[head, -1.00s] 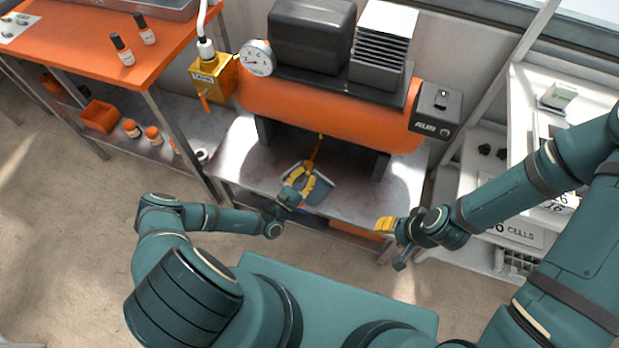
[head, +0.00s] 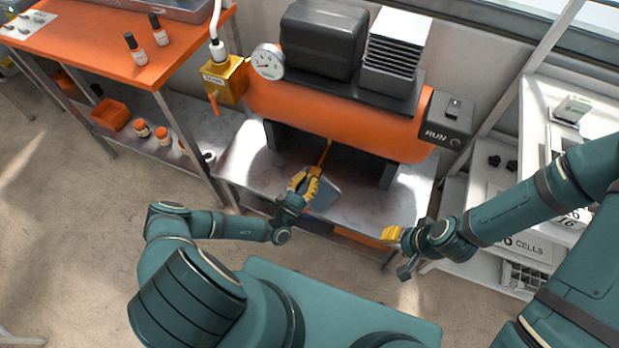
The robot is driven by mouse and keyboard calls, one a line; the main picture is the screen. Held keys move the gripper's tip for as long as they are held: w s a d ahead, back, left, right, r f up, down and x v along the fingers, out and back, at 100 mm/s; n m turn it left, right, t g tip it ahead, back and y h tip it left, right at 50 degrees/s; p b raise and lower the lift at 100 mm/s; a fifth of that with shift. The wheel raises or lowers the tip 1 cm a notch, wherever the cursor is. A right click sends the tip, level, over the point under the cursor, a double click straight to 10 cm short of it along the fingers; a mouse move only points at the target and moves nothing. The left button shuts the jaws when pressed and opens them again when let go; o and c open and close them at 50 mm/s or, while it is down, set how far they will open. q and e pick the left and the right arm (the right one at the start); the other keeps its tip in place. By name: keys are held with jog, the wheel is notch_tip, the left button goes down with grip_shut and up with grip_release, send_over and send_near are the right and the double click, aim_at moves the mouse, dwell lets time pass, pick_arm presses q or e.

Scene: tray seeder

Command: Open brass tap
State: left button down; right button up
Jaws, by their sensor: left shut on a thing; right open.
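A thin brass tap (head: 325,153) hangs below the orange tank in the middle of the head view. My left gripper (head: 311,177), with yellow fingers, is shut at the lower end of this brass part. The fingers hide the exact contact. A grey tray (head: 327,193) lies beneath on the metal shelf, partly behind the gripper; I cannot tell whether they touch. My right gripper (head: 391,234) is open and empty, in front of the shelf's right front edge.
The orange compressor tank (head: 335,113) and its legs close in the tap from above and the sides. A yellow box with an orange lever (head: 213,104) hangs at upper left. An orange bench (head: 90,60) stands left, white shelving (head: 535,105) right.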

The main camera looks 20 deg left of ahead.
pick_arm(q)
jog(key=shift+a, duration=0.1)
jog(key=c, duration=1)
grip_release()
notch_tip(320, 180, up, 10)
